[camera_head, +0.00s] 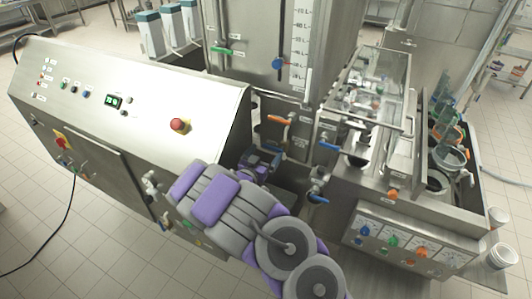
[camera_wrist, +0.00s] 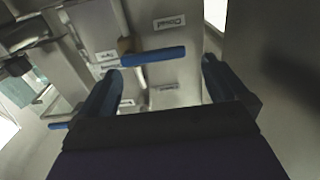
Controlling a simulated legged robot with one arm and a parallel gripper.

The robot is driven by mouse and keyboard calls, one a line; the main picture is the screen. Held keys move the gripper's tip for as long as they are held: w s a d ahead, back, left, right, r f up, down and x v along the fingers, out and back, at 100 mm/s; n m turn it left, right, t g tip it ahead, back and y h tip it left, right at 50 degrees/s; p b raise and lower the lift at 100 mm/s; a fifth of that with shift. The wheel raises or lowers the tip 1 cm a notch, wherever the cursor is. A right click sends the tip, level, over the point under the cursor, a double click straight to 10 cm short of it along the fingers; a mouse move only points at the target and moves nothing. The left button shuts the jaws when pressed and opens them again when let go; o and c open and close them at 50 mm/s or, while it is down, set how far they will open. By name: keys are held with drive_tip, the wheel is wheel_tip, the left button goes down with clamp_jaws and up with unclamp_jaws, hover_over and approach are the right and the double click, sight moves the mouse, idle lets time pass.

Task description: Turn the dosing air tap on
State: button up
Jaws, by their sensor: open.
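In the wrist view, a tap with a blue lever (camera_wrist: 153,56) on a brass-coloured stem sits on a grey metal panel. Its lever lies roughly level across the picture. Small labels are around it, one above right (camera_wrist: 169,21). My gripper (camera_wrist: 161,72) is open, with one blue finger on each side and the lever ahead between them, apart from both fingers. In the head view, my gripper (camera_head: 262,160) reaches into the gap between the console and the filling machine. My arm hides part of that gap. I cannot tell which head-view tap the wrist view shows.
A steel console (camera_head: 130,95) with a red stop button (camera_head: 180,125) stands left of my arm. An orange-handled tap (camera_head: 280,119) and blue-handled taps (camera_head: 328,146) (camera_head: 318,198) stick out close to my gripper. The control panel (camera_head: 405,240) is at the right.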

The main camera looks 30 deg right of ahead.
sight(273, 149)
drive_tip(key=d, duration=0.1)
drive_tip(key=w+d, duration=0.1)
drive_tip(key=d, duration=0.1)
drive_tip(key=shift+d+f, duration=0.1)
drive_tip(key=shift+d, duration=0.2)
drive_tip(key=shift+a, duration=0.8)
drive_tip(key=shift+c, duration=0.8)
drive_tip(key=shift+d, duration=0.3)
drive_tip(key=c, duration=1.1)
